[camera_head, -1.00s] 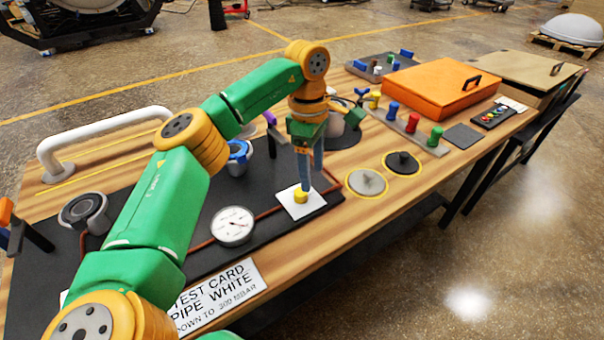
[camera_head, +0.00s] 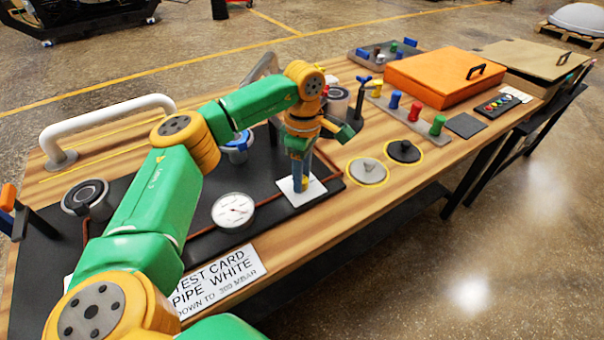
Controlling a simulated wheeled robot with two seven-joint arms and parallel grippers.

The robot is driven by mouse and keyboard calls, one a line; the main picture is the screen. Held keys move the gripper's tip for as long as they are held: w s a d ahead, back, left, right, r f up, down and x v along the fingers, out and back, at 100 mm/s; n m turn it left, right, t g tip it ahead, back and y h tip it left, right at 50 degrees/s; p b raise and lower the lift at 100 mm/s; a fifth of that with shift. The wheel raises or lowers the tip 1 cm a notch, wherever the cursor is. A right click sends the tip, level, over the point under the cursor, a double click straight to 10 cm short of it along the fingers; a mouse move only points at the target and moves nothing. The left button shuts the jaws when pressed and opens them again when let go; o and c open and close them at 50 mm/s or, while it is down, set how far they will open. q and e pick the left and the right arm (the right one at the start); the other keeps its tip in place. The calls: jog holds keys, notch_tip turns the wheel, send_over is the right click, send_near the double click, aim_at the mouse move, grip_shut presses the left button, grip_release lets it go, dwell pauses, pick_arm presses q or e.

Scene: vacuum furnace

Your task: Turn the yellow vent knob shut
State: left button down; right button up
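The yellow vent knob (camera_head: 305,184) sits on a white square plate (camera_head: 315,191) on the dark panel. Only a small part of it shows. My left gripper (camera_head: 301,181) points down over the plate, its blue-grey fingers at the knob and partly hiding it. I cannot tell whether the fingers press on the knob or stand open around it. A round white gauge (camera_head: 233,211) with a red needle lies left of the plate. My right gripper is not in view.
A test card (camera_head: 216,282) lies at the front edge. A white pipe handle (camera_head: 105,118) arches at the left. Two round discs (camera_head: 367,171) and several coloured pegs (camera_head: 415,112) stand right of the plate. An orange case (camera_head: 440,78) is farther back.

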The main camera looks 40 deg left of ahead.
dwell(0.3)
pick_arm(q)
jog(key=n+p, duration=0.2)
jog(key=n, duration=0.1)
jog(key=shift+r, duration=0.15)
jog(key=n+p, duration=0.2)
jog(key=n, duration=0.3)
jog(key=shift+n, duration=0.3)
jog(key=n+p, duration=0.1)
jog(key=n, duration=0.3)
jog(key=shift+a+n+p, duration=0.1)
jog(key=shift+n+p, duration=0.2)
jog(key=shift+p, duration=0.05)
jog(key=n+p, duration=0.1)
jog(key=n, duration=0.3)
jog(key=shift+n+t, duration=0.3)
jog(key=shift+p, duration=0.3)
jog(key=c, duration=0.5)
grip_release()
